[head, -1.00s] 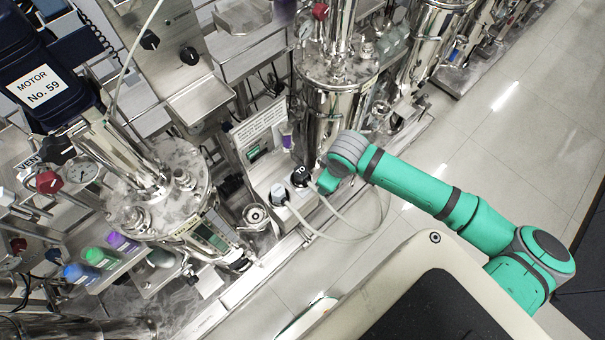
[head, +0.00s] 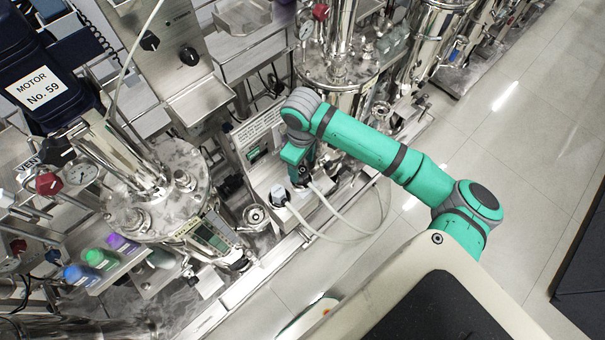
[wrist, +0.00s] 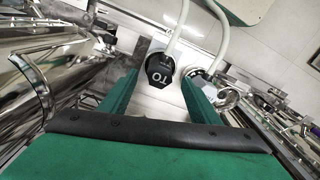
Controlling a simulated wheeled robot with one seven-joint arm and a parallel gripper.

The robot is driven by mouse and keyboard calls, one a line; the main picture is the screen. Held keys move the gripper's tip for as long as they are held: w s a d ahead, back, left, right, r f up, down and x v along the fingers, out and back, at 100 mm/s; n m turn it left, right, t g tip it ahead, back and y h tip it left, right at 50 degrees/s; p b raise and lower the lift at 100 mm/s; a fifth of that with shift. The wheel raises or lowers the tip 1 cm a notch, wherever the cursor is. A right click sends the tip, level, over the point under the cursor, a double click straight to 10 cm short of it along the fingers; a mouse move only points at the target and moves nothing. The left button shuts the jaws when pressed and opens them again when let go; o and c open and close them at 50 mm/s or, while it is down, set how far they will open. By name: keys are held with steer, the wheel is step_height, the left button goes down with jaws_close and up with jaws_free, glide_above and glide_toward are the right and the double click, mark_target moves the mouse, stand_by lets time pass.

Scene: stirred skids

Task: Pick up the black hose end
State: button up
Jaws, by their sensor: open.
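The black hose end (wrist: 160,70) stands on a pale box and has white lettering on its dark cap. A pale hose runs from it. In the wrist view it lies between, or just beyond, the two green fingertips of my gripper (wrist: 159,77). The gripper is open, and I cannot tell whether either finger touches the hose end. In the head view my gripper (head: 301,166) reaches down over the black hose end (head: 304,181), which is mostly hidden behind it.
A light grey hose end (head: 278,194) stands beside it on the same box (head: 264,178). A pale hose (head: 345,240) loops out over the floor. A steel vessel (head: 335,75) stands behind, and another vessel (head: 160,190) is at left.

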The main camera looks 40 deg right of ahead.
mark_target(303, 171)
steer(key=shift+f, duration=2.75)
steer(key=shift+s, duration=0.15)
steer(key=c, duration=1.3)
steer(key=shift+c, duration=0.4)
steer(key=shift+d+r, duration=0.1)
steer(key=shift+r, duration=0.05)
